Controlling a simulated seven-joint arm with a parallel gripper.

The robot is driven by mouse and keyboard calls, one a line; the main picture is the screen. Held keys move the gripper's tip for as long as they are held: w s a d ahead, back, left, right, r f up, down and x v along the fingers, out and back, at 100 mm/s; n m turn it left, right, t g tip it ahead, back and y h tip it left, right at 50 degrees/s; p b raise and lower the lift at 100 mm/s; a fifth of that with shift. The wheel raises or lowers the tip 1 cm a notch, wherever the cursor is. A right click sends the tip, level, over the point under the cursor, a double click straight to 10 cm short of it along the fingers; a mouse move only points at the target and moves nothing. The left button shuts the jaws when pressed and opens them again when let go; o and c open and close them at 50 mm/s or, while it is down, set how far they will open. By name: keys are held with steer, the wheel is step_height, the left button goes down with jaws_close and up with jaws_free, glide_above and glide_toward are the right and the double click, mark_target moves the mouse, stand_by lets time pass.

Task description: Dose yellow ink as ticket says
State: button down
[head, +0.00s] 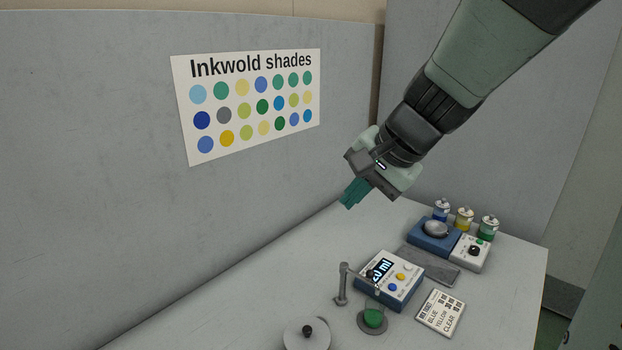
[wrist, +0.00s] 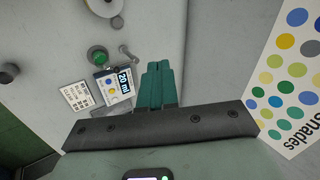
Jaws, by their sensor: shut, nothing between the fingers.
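The dosing box (head: 391,283) is blue and white, with a lit display (head: 380,271), a yellow button (head: 401,276) and a blue button (head: 393,287). In the wrist view the display (wrist: 123,83) reads 20 ml. The ticket (head: 441,312) lies flat beside the box, with lines for BLUE, YELLOW and CLEAR; its numbers are too small to read. A jar with yellow contents (head: 464,218) stands at the back right. My gripper (head: 347,204) is shut and empty, high above the table, behind and left of the box. Its teal fingers (wrist: 158,66) show in the wrist view.
A blue unit with a metal bowl (head: 436,229), a white box with a black knob (head: 473,252), and blue (head: 441,208) and green (head: 488,227) jars stand at the back right. A post (head: 342,284), green button (head: 373,318) and round disc (head: 307,335) are nearer. The table's left is clear.

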steer(key=w+d+f+m+t+y, duration=0.1)
steer(key=w+d+f+m, duration=0.45)
steer(key=w, duration=0.35)
steer(key=m+t+h, duration=0.1)
steer(key=m+t, duration=0.2)
steer(key=m, duration=0.6)
glide_above(403, 278)
step_height(403, 278, down, 19)
steer(key=shift+f, duration=4.35)
steer(key=shift+f, duration=0.4)
